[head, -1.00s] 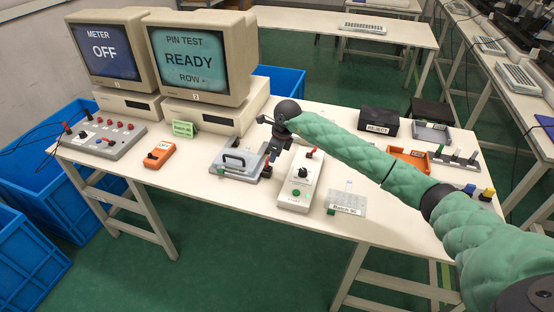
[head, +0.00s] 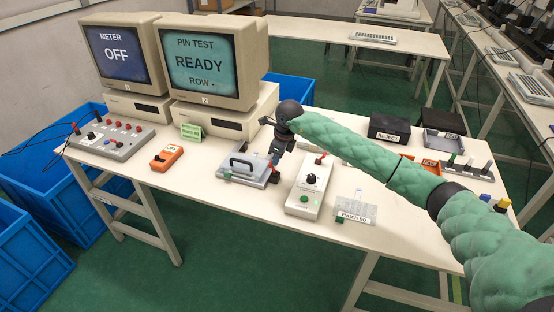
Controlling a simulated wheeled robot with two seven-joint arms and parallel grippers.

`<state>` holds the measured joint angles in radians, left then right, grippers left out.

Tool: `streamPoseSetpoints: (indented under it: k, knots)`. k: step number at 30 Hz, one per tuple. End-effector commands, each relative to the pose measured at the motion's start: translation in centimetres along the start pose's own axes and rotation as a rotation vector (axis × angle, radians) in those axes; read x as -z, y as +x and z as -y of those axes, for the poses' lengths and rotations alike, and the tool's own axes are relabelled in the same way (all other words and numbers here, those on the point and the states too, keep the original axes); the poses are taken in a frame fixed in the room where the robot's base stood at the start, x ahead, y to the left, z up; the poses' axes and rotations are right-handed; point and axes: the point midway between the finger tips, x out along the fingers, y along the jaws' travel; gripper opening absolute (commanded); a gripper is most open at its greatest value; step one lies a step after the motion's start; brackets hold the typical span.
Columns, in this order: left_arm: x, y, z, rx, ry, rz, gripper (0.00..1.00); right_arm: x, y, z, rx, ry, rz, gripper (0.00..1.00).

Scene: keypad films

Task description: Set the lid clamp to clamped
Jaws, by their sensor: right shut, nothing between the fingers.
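The lid clamp (head: 274,180) is a small dark part with a hint of red, at the right edge of a grey test fixture (head: 238,178). The fixture has a flat lid with a black handle (head: 240,162). My right gripper (head: 276,160) points down at the right side of the fixture, just over the clamp. It is shut with nothing held. It hides much of the clamp, so I cannot tell the lever's position or whether the fingers touch it. My left gripper is out of view.
A white control box (head: 306,190) with a knob, a red-tipped switch and a green button stands close right of the fixture. An orange meter (head: 167,158) lies left. A monitor (head: 210,60) reading READY stands behind.

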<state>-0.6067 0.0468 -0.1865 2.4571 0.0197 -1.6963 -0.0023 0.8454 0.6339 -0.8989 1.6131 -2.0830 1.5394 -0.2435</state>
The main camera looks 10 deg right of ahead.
Motion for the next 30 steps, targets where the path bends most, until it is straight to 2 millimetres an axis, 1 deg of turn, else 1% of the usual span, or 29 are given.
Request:
streamPoseSetpoints:
  k: [12,24,27,30]
  knots:
    - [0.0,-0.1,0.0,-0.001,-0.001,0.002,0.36,-0.3,-1.4,0.0,0.0,-0.001,0.0,0.0]
    - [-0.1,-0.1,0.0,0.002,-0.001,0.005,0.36,-0.3,-1.4,0.0,0.0,0.0,0.0,0.0]
    - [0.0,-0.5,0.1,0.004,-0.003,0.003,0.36,-0.4,-2.6,0.4,0.001,0.001,0.001,0.0]
    - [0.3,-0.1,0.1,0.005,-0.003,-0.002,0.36,-0.6,-4.3,1.0,0.004,0.003,0.002,0.0]
